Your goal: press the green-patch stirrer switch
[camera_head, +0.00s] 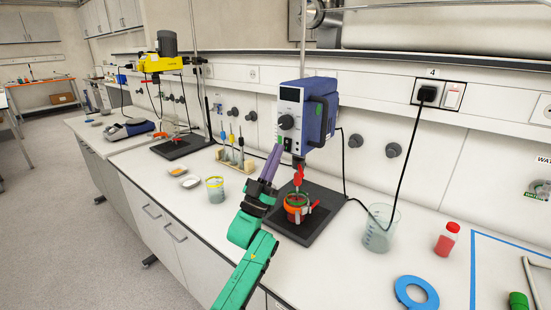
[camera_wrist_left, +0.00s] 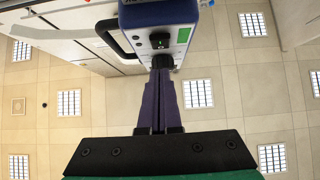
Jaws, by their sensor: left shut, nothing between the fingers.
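The stirrer (camera_head: 318,112) is a blue overhead unit with a pale front panel, a display and a round knob (camera_head: 286,122). Low on the panel is a green patch (camera_head: 279,138), also seen in the left wrist view (camera_wrist_left: 184,35). A small dark switch (camera_wrist_left: 160,42) with a green mark sits beside the patch. My left gripper (camera_head: 278,148) is shut and empty, its purple fingers pointing up close to the panel's lower part. In the left wrist view the fingertips (camera_wrist_left: 161,72) overlap the knob's edge; I cannot tell whether they touch anything. My right gripper is out of view.
Under the stirrer, an orange-red vessel (camera_head: 297,208) stands on a dark base plate (camera_head: 318,228). A beaker (camera_head: 381,230), a red bottle (camera_head: 446,240) and a blue ring (camera_head: 416,292) are to the right. A pipette rack (camera_head: 235,160) and a yellow stirrer (camera_head: 160,63) are to the left.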

